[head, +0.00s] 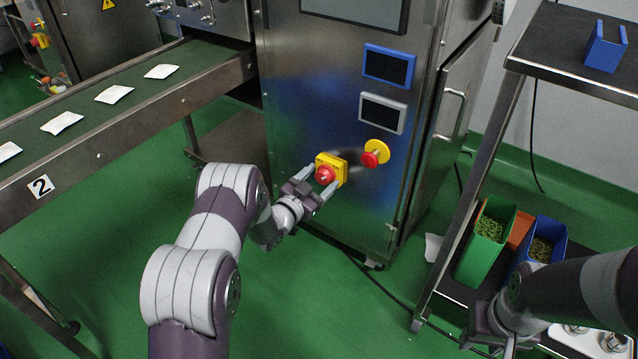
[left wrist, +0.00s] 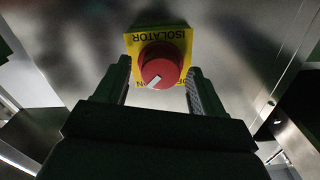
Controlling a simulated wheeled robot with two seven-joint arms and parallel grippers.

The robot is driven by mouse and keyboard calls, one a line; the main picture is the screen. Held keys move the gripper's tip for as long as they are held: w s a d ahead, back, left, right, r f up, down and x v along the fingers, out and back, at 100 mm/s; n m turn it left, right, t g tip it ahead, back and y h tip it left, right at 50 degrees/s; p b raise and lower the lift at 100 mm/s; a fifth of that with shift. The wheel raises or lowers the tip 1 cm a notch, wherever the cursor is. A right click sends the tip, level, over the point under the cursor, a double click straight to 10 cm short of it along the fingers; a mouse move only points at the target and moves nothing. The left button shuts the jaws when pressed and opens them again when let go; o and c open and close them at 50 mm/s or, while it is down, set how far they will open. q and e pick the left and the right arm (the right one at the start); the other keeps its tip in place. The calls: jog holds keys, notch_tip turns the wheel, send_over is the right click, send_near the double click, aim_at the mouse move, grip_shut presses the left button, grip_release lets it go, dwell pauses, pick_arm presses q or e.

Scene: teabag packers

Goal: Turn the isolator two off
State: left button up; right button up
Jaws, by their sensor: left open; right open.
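The isolator is a yellow box (head: 340,166) with a red knob (head: 325,175) on the front of the steel cabinet. In the left wrist view its yellow plate (left wrist: 133,46) reads ISOLATOR upside down. The red knob (left wrist: 160,66) has a white mark at its lower left edge; the small position lettering is partly hidden. My left gripper (head: 318,182) is open, with its fingertips on either side of the knob and close to it. I cannot tell whether they touch it. My right gripper (head: 490,335) is open and empty at the lower right, by the shelf.
A red stop button on a yellow base (head: 376,152) sits just right of the isolator. Two small screens (head: 388,66) are above it. A conveyor (head: 110,125) marked 2 carries several teabags at left. A trolley (head: 575,80) with green and blue bins (head: 485,245) stands at right.

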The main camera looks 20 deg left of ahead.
pick_arm(q)
jog(key=c, duration=1.1)
jog(key=shift+o, duration=0.2)
jog(key=n+p, duration=0.2)
jog(key=n, duration=0.1)
jog(key=shift+r+n+p, duration=0.2)
jog(key=shift+n+p, duration=0.1)
jog(key=n+p, duration=0.2)
jog(key=n, duration=0.2)
jog(key=shift+a+f, duration=0.1)
jog(key=n+p, duration=0.2)
jog(key=n, duration=0.3)
jog(key=shift+a+f+n, duration=0.1)
jog(key=shift+n, duration=0.3)
jog(key=shift+f+n+p, duration=0.15)
jog(key=shift+n+p, duration=0.5)
jog(key=shift+n, duration=1.55)
